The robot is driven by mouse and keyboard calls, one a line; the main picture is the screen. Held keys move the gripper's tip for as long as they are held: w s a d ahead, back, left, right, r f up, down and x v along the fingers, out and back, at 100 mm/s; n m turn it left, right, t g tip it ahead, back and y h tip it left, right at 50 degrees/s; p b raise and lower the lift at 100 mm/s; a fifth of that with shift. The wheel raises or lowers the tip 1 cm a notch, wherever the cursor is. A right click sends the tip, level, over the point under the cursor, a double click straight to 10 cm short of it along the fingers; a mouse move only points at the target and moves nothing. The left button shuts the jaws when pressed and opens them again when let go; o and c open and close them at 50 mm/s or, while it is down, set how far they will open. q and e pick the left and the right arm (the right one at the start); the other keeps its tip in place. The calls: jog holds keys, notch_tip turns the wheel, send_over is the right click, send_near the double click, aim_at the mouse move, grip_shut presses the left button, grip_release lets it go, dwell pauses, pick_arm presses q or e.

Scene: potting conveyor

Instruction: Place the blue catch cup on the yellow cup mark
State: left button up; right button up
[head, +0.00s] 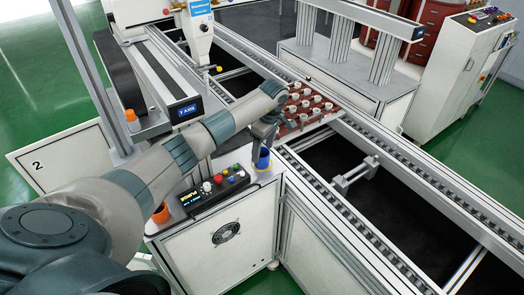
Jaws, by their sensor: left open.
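The blue catch cup (263,159) stands upright on the right corner of the white cabinet top, beside the conveyor. A thin bit of yellow, seemingly the cup mark, shows at the cup's base; the cup hides most of it, so I cannot tell how well it is centred. My left gripper (262,143) is open and points down right above the cup. I cannot tell whether its fingers touch the cup's rim. My right gripper is not in view.
A control box (214,190) with buttons and an orange pot (160,212) stand on the same cabinet top, left of the cup. A red-brown tray (312,112) with several small pots sits on the conveyor rails behind. The conveyor's near right stretch holds a grey bracket (356,172).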

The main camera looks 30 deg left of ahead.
pick_arm(q)
notch_tip(320, 180, up, 8)
jog(key=d+p, duration=0.1)
jog(key=p, duration=0.2)
jog(key=shift+d+r, duration=0.15)
dwell(0.6)
